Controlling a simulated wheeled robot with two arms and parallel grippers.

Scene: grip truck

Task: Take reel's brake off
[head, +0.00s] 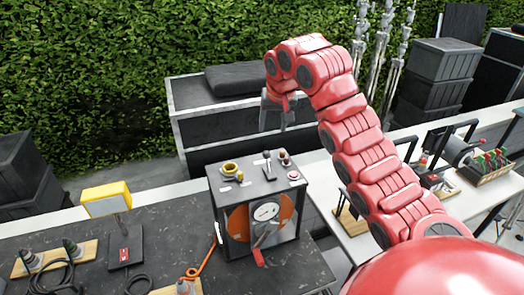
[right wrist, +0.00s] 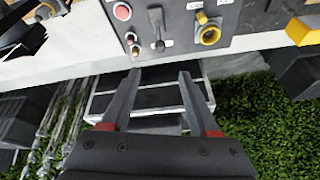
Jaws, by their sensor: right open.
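The reel is a dark box (head: 228,190) with an orange drum (head: 238,222), a round white gauge and a red-handled crank (head: 258,256) on its front. Its top carries a small upright lever (head: 267,158), a yellow ring (head: 231,169) and round red knobs. Which part is the brake is not labelled legibly. The lever also shows in the right wrist view (right wrist: 157,32), near the top edge. My right gripper (head: 275,115) is above and behind the box, its fingers pointing down, open and empty. The right wrist view shows its fingertips (right wrist: 160,72) apart from the lever. My left gripper is out of view.
A white table (head: 320,190) with switch gear is at right. A dark case (head: 190,130) stands behind, before a hedge.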

